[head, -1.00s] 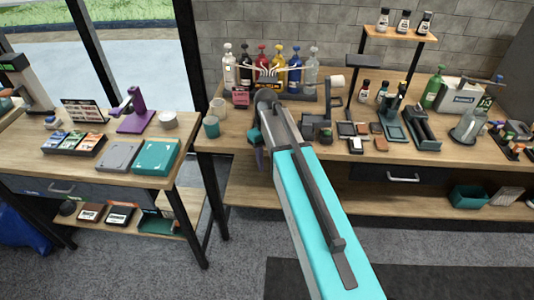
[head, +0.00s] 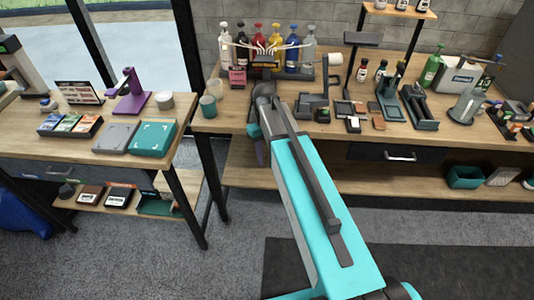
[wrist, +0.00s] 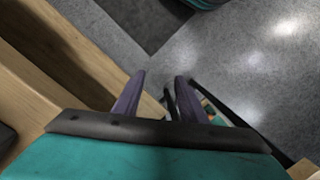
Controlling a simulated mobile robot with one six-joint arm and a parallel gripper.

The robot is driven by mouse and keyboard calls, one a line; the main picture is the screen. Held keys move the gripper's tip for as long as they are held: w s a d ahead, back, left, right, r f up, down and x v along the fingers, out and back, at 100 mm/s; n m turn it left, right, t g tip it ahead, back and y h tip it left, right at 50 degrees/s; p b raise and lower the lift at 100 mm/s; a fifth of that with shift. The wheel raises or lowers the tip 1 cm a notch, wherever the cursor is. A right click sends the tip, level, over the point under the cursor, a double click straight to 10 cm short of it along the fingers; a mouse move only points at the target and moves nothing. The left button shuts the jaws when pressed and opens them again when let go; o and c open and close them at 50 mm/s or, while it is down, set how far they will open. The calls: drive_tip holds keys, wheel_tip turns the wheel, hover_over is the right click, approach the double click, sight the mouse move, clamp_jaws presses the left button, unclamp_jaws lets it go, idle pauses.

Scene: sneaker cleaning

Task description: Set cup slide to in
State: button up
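I cannot make out a part that is clearly the cup slide. A rack of colored bottles (head: 290,47) with several thin tubes stands at the back of the long table, and a black base shows at its foot.
The long wooden table (head: 230,120) also bears a grey stand (head: 313,103), small blocks and a green bottle (head: 434,66). A lower shelf (head: 330,178) runs beneath it. A second table at left holds a teal box (head: 152,138) and a purple stand (head: 130,95). Floor in front is open.

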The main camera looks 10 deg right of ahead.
drive_tip(key=s+f+m+g, duration=0.2)
drive_tip(key=s+f, duration=1.3)
drive_tip(key=f, duration=0.3)
drive_tip(key=s+f+g, duration=0.1)
drive_tip(key=s+f, duration=0.5)
drive_tip(key=s, duration=0.4)
drive_tip(key=s+f+m+g, duration=0.1)
drive_tip(key=s+f, duration=0.5)
drive_tip(key=s, duration=0.5)
drive_tip(key=shift+s+f+m, duration=0.15)
drive_tip(key=shift+f+m, duration=0.05)
drive_tip(key=shift+m, duration=0.1)
drive_tip(key=shift+d, duration=0.1)
drive_tip(key=shift+c, duration=0.9)
drive_tip(key=shift+s, duration=0.15)
